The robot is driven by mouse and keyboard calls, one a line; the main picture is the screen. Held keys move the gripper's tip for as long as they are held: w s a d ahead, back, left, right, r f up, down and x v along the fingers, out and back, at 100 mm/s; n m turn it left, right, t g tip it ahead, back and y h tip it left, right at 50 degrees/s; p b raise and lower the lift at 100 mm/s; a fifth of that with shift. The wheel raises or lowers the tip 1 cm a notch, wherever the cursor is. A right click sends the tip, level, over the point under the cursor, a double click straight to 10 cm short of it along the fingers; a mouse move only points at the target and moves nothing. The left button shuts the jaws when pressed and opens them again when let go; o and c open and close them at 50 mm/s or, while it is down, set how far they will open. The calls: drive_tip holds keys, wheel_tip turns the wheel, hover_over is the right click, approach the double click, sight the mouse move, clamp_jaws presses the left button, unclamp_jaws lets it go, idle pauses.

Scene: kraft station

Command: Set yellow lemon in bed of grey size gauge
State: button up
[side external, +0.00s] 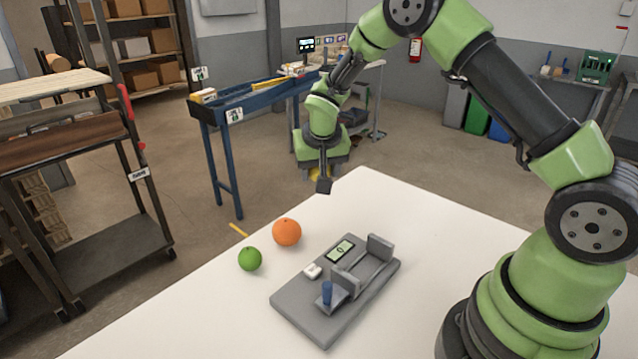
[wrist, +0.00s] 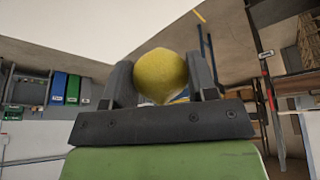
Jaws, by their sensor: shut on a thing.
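The yellow lemon (wrist: 160,74) is held between the two dark fingers of my gripper (wrist: 162,88) in the wrist view. In the side external view, my gripper (side external: 320,182) hangs beyond the far edge of the table, and only a small yellow patch of the lemon (side external: 314,175) shows beside it. The grey size gauge (side external: 306,308) lies flat on the white table, right of and nearer than my gripper. Its bed (side external: 362,275) is an empty trough beside an upright grey block. The gauge also carries a small display, a white button and a blue post.
An orange (side external: 287,232) and a green lime (side external: 249,259) stand on the white table (side external: 440,225) left of the gauge. The table right of the gauge is bare up to my base.

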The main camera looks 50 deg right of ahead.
drive_tip(key=s+a+m+g+h, duration=0.1)
drive_tip(key=s+a+m+g, duration=0.1)
drive_tip(key=s+a+m, duration=0.4)
drive_tip(key=m+g, duration=0.3)
drive_tip(key=m, duration=0.5)
hover_over(368, 269)
drive_tip(key=a, duration=0.1)
drive_tip(key=shift+w+a+f, duration=0.2)
drive_tip(key=shift+f, duration=2.6)
drive_tip(key=shift+w+f, duration=0.1)
drive_tip(key=shift+f, duration=0.6)
drive_tip(key=o, duration=1)
drive_tip(key=shift+r, duration=4.05)
